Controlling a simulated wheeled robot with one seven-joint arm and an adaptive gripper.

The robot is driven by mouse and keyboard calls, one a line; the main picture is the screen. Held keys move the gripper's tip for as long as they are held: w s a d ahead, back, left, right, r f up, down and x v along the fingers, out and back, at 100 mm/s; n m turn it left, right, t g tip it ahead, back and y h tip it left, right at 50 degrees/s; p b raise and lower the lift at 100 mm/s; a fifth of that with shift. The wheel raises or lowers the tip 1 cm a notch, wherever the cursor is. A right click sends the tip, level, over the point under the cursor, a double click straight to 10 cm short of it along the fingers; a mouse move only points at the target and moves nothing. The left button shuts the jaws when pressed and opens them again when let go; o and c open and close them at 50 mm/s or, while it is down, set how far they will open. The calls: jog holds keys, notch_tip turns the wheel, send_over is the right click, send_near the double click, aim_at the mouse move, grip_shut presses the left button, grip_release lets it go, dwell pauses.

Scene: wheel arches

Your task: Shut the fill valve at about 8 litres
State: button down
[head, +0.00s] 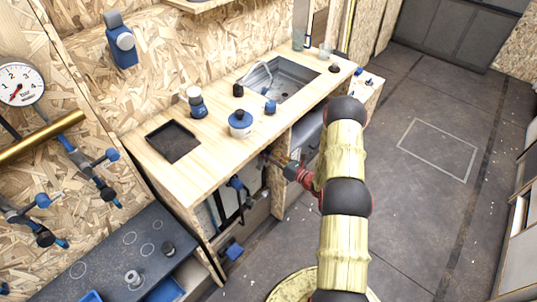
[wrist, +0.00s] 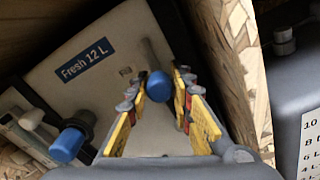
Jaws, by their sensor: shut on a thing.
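A white tank (wrist: 105,45) with a blue "Fresh 12 L" label (wrist: 86,60) fills much of the wrist view. The fill valve's blue handle end (wrist: 158,86) sits on a grey lever beside a small label that seems to read "Fill". My gripper (wrist: 160,97) has its yellow fingers on either side of this handle and is shut on it. In the head view my gripper (head: 284,167) reaches under the counter, and the handle is hidden there. A grey tank (wrist: 287,100) at the right has a level scale (wrist: 311,145) marked 10, 8 and lower; the water level cannot be read.
Another blue-ended handle (wrist: 66,145) is at lower left of the white tank. A wooden panel edge (wrist: 238,60) stands close right of my gripper. The wooden counter (head: 215,160) with a sink (head: 275,80) is above. Floor (head: 420,220) at right is clear.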

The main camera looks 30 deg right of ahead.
jog(key=shift+s+a+f, duration=0.1)
jog(key=shift+a+f, duration=0.05)
jog(key=shift+a, duration=0.05)
jog(key=s+a+f+n+b, duration=0.1)
jog(key=s+a+f+n, duration=0.1)
jog(key=a+n, duration=0.3)
jog(key=shift+f+n+b, duration=0.25)
jog(key=shift+n+b, duration=0.1)
jog(key=shift+n, duration=1.55)
jog(key=shift+a, duration=0.1)
jog(key=c, duration=1.9)
grip_release()
jog(key=o, duration=0.3)
jog(key=shift+w+r, duration=0.1)
jog(key=shift+r, duration=0.1)
jog(key=shift+d, duration=0.2)
jog(key=v, duration=1.2)
